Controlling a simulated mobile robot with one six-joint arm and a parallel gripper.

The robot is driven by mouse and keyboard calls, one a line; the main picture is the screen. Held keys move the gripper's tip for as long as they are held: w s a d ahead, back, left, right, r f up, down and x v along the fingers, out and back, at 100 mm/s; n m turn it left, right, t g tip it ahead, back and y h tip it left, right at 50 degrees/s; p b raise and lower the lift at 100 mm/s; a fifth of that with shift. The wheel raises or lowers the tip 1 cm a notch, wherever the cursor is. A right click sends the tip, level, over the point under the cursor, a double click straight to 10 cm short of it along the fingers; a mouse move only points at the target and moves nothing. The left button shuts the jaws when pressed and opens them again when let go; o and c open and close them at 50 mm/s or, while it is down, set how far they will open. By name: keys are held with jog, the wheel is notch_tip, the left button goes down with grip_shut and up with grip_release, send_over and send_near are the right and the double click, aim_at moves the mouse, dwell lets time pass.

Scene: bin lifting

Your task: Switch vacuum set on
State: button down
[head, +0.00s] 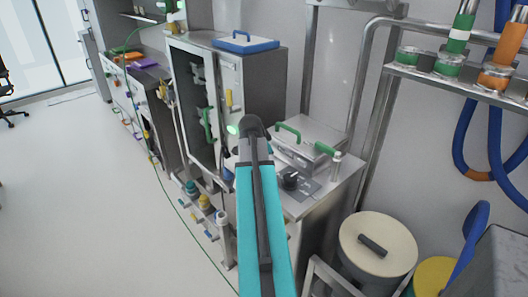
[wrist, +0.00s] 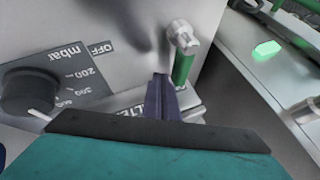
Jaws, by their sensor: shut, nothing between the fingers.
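The vacuum set shows in the wrist view as a grey panel with a dark round knob (wrist: 28,92) at the left. Its scale reads mbar, OFF and 200, upside down; a white mark sits at the knob's lower right. A metal fitting with a green part (wrist: 182,62) stands right of the panel. My gripper (wrist: 160,82) is shut and empty, just left of and below the green part; I cannot tell whether they touch. In the head view the knob (head: 289,179) sits on the bench top, and my teal arm hides my gripper.
A grey box with a green handle (head: 289,131) stands behind the knob. A cabinet with a blue tray (head: 246,45) on top is to the left. A cream-lidded drum (head: 378,252) and metal pipes are at the right.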

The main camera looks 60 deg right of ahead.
jog(key=s, duration=0.1)
jog(key=s+a+r, duration=0.1)
jog(key=s, duration=0.1)
jog(key=shift+s+a+r, duration=0.1)
jog(key=shift+s+a, duration=0.1)
jog(key=shift+s, duration=0.05)
jog(key=shift+a+r, duration=0.25)
jog(key=shift+r, duration=0.05)
jog(key=s+b+v, duration=0.1)
jog(key=v, duration=0.6)
jog(key=shift+s+r, duration=0.25)
jog(key=shift+r, duration=0.05)
jog(key=shift+d, duration=0.1)
